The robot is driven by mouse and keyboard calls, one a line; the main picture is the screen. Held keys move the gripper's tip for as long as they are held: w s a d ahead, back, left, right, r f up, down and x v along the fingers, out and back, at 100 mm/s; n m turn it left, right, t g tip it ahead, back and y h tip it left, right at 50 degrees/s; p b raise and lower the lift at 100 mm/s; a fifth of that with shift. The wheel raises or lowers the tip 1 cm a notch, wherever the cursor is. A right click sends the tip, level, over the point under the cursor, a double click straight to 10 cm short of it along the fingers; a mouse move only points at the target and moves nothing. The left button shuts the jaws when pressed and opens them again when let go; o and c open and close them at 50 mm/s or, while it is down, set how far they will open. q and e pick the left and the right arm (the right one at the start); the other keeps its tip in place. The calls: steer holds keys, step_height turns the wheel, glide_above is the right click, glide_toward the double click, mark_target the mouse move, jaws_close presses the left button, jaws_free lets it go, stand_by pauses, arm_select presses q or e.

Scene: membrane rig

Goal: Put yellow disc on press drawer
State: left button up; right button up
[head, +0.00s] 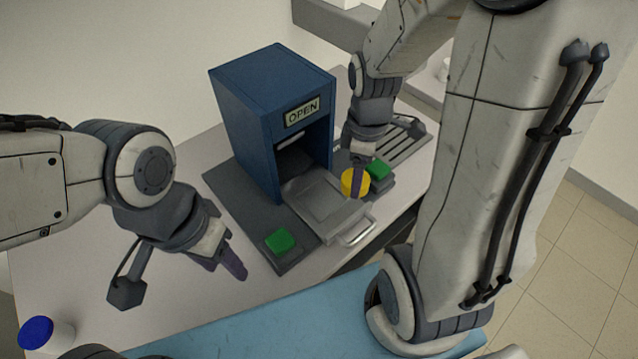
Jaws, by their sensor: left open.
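The yellow disc (347,184) is at the right side of the press drawer (318,203). One finger of my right gripper (357,182) crosses in front of the disc; the other finger is hidden, so I cannot tell whether it grips the disc. I cannot tell whether the disc touches the drawer or hangs above it. The drawer is a grey tray with a pale handle, pulled out of the blue press (243,125), which bears an "OPEN" sign. My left gripper (236,264) is open and empty, left of the press base.
One green button (280,241) is on the front of the press base, another (376,169) beside the disc. A slotted grey rack (405,143) stands behind on the right.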

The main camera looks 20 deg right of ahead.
steer(key=w+a+f, duration=0.2)
steer(key=w+a+f+p, duration=0.1)
steer(key=w+a+f, duration=0.1)
steer(key=w+a, duration=0.1)
steer(key=shift+w+a+f, duration=0.15)
steer(key=shift+w+f, duration=0.15)
steer(key=shift+f, duration=0.05)
steer(key=shift+w+a+f, duration=0.1)
steer(key=shift+f, duration=0.15)
step_height(320, 180, down, 3)
steer(key=shift+f+p, duration=0.1)
steer(key=shift+p, duration=0.4)
steer(key=shift+f, duration=0.3)
steer(key=shift+f, duration=0.15)
steer(key=o, duration=1.3)
